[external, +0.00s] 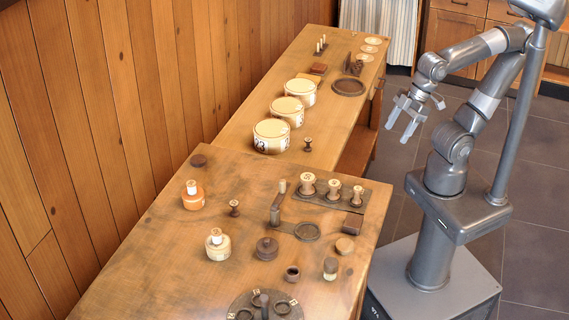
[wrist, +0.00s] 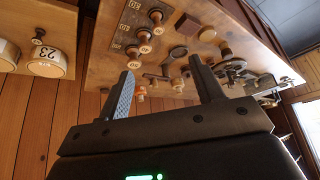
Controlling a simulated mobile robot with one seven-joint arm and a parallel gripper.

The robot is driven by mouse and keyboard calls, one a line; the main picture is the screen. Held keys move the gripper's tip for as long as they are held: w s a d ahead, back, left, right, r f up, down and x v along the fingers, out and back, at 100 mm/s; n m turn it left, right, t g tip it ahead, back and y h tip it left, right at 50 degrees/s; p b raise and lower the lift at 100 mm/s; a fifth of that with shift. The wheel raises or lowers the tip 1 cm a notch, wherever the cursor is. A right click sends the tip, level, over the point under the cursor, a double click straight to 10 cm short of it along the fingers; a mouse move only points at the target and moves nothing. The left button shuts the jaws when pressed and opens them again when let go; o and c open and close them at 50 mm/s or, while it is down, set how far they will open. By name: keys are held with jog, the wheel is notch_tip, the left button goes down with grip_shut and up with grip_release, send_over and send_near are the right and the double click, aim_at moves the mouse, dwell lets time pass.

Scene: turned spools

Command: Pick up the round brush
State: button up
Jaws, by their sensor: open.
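A short upright round piece with a darker top and a pale lower part (external: 330,268) stands near the right edge of the near table; it looks like the round brush, though it is too small to be sure. My gripper (external: 400,128) is open and empty. It hangs in the air right of the tables, well apart from the brush, farther back and higher. In the wrist view my two open fingers (wrist: 161,72) have nothing between them close up. The table top shows tilted beyond them, and I cannot tell the brush there for certain.
Spools stand on a dark plate (external: 328,197). A brown block (external: 352,223), a tan piece (external: 345,245), a dark lidded pot (external: 267,248) and a small dark cup (external: 292,273) stand near the brush. White drums (external: 271,136) stand on the far table.

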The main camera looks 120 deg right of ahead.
jog(key=w+a+r+g, duration=0.2)
jog(key=w+a, duration=0.2)
jog(key=w, duration=0.7)
jog(key=g, duration=0.4)
send_over(331, 262)
jog(key=f, duration=1.3)
jog(key=shift+a+f, duration=0.4)
jog(key=shift+f, duration=0.2)
notch_tip(331, 262, down, 5)
jog(key=shift+f, duration=0.1)
jog(key=shift+s+d+f, duration=0.1)
jog(key=shift+d+f, duration=0.15)
jog(key=shift+f, duration=1.05)
jog(key=shift+d+f, duration=0.2)
jog(key=shift+f, duration=1.1)
jog(key=c, duration=1.1)
